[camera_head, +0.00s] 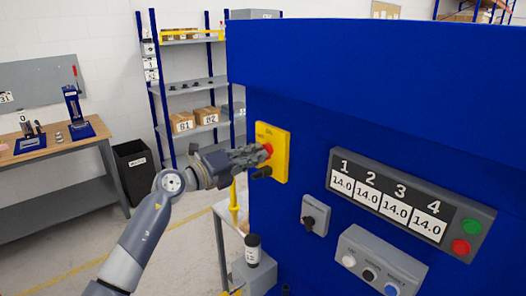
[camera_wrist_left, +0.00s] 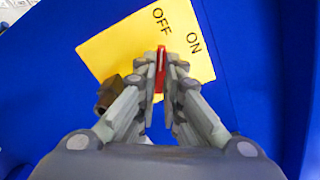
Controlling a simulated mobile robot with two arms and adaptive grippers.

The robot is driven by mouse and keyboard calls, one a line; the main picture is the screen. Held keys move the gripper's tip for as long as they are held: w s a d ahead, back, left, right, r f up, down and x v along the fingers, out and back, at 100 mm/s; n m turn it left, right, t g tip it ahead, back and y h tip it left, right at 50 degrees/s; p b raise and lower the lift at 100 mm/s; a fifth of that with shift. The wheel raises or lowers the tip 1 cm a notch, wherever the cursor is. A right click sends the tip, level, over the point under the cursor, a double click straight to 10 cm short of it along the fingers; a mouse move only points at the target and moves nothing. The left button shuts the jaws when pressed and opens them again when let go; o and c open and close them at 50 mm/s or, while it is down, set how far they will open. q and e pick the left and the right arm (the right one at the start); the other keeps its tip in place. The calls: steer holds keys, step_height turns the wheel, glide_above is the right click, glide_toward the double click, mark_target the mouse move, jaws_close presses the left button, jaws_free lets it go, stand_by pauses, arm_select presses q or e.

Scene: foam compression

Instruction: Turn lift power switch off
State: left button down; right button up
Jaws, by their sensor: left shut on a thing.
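The lift power switch is a red knob (camera_head: 267,149) on a yellow plate (camera_head: 279,140) on the side of the blue machine. My left gripper (camera_head: 262,154) reaches the plate and is shut on the red knob, which shows between its fingertips in the left wrist view (camera_wrist_left: 160,66). The yellow plate (camera_wrist_left: 110,50) there carries the words OFF and ON. The knob's red bar lies nearer the word OFF in that view, with a pale line along it. The fingers hide part of the knob. My right gripper is not in view.
The blue machine (camera_head: 380,75) fills the right side. It carries a display panel (camera_head: 400,197), a grey box with a black knob (camera_head: 315,215) and a button box (camera_head: 378,262). A shelf with boxes (camera_head: 193,121), a black bin (camera_head: 134,170) and a workbench (camera_head: 55,146) stand behind.

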arm_select(q)
steer(key=n, duration=0.6)
steer(key=c, duration=1)
jaws_free()
steer(key=shift+o, duration=0.2)
steer(key=v, duration=0.7)
